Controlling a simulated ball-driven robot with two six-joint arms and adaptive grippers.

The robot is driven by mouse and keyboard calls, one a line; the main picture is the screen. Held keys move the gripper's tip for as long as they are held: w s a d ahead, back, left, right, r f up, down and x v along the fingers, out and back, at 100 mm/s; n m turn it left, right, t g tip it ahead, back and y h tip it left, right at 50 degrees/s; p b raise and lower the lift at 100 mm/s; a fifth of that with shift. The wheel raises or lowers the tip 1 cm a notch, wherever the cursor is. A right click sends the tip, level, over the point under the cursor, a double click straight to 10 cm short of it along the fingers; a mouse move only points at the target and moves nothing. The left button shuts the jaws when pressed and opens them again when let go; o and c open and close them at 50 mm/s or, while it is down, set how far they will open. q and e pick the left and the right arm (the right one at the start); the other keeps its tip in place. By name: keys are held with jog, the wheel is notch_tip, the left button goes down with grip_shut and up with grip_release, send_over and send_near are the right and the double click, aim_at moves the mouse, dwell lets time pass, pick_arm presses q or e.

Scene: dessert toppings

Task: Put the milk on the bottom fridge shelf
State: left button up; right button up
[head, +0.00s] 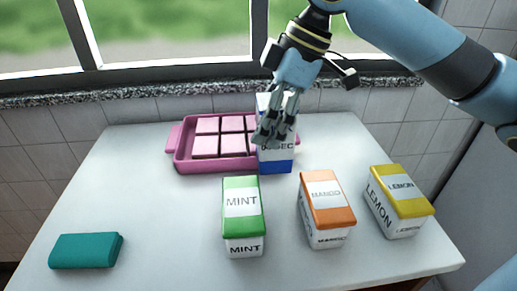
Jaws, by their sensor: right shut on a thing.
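The milk appears to be the white and blue carton (276,165) at the back of the table, in front of the right part of the pink tray. It looks upright, and its printed label is partly covered. My right gripper (268,133) comes down from above with its fingers over the carton's upper front, and it is shut on the carton. I cannot tell whether the carton's base touches the table. My left gripper is not in view. No fridge shelf can be made out.
A pink tray (169,144) with pink squares stands at the back. Mint (243,216), mango (326,208) and lemon (400,201) tubs stand at the front and right. A teal block (86,250) lies front left. The table's left middle is clear. A window is behind.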

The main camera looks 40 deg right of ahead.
aim_at(257, 146)
jog(key=shift+w+a+f, duration=0.45)
jog(key=shift+w+a, duration=0.05)
jog(key=shift+w, duration=0.05)
jog(key=shift+f+b, duration=0.35)
jog(key=shift+f, duration=1.6)
jog(key=shift+f, duration=0.15)
jog(key=o, duration=1.7)
jog(key=shift+s, duration=0.1)
